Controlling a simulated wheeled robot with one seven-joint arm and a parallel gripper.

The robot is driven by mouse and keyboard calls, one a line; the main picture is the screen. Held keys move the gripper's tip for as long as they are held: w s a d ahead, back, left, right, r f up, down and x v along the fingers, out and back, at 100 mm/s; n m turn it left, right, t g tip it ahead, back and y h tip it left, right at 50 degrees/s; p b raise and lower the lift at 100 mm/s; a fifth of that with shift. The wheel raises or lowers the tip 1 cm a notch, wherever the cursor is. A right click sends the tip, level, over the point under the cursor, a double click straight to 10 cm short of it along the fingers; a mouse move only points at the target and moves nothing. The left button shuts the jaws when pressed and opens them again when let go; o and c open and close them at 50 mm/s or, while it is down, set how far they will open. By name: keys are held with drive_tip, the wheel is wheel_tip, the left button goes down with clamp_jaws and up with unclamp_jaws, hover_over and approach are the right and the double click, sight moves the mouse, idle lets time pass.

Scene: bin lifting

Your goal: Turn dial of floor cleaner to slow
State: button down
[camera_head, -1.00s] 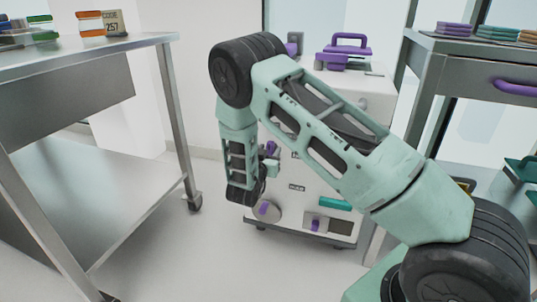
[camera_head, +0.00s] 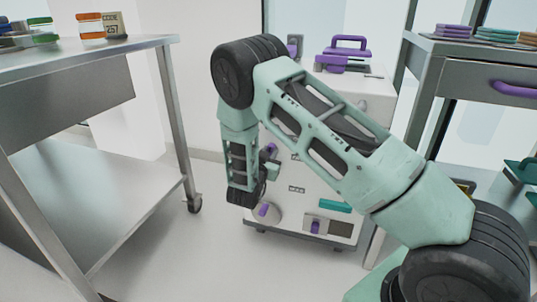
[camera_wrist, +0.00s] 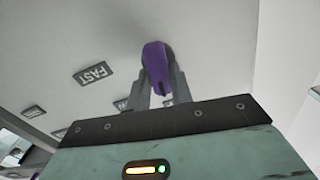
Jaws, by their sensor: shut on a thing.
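The floor cleaner (camera_head: 330,185) is a white box with purple handles on top, standing on the floor behind my arm. Its purple dial (camera_wrist: 156,62) fills the space between the two grey fingers of my gripper (camera_wrist: 160,78) in the wrist view. The gripper is shut on the dial. A dark "FAST" label (camera_wrist: 93,72) is left of the dial and looks upside down there. Other dark labels are too small or hidden to read; the gripper body covers some. In the head view my gripper (camera_head: 270,160) is at the cleaner's front, partly hidden by my arm.
A metal table (camera_head: 90,47) with a lower shelf and a caster stands at left. A metal shelf unit (camera_head: 440,43) with drawers stands close on the right. Low on the cleaner are a round disc with a purple knob (camera_head: 264,209) and a teal bar (camera_head: 334,206). Floor between is clear.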

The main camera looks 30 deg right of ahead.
drive_tip(key=shift+s+d+f+m+b, duration=0.15)
drive_tip(key=shift+m+b, duration=0.3)
drive_tip(key=shift+m, duration=1.55)
drive_tip(key=shift+s+f+m+b, duration=0.15)
drive_tip(key=shift+m+b, duration=0.3)
drive_tip(key=shift+m, duration=1.55)
drive_tip(key=c, duration=1.2)
unclamp_jaws()
drive_tip(key=shift+r, duration=0.1)
drive_tip(key=shift+c, duration=0.2)
drive_tip(key=p+v, duration=0.4)
drive_tip(key=v, duration=1.3)
drive_tip(key=shift+s, duration=0.15)
